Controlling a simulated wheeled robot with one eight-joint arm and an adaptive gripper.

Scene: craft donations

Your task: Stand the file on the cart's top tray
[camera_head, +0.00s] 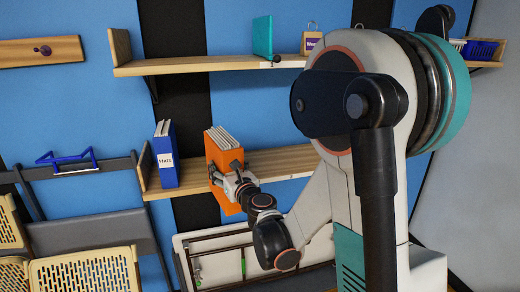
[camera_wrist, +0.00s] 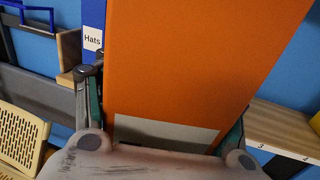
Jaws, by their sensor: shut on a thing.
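An orange file (camera_head: 222,158) with pale papers at its top is upright and slightly tilted at the lower shelf. Its lower part shows in front of the shelf's front edge. My gripper (camera_head: 228,180) is shut on it, with fingers on both sides. In the wrist view the orange file (camera_wrist: 195,60) fills the middle, between the fingers of my gripper (camera_wrist: 165,118); a grey patch shows near its lower end. I cannot pick out a cart or its top tray for certain.
A blue file (camera_head: 166,160) labelled Hats stands on the lower shelf (camera_head: 285,160), left of the orange file. The upper shelf (camera_head: 200,65) holds a teal file (camera_head: 262,38). Beige perforated panels (camera_head: 85,272) and a grey frame (camera_head: 90,205) fill the lower left.

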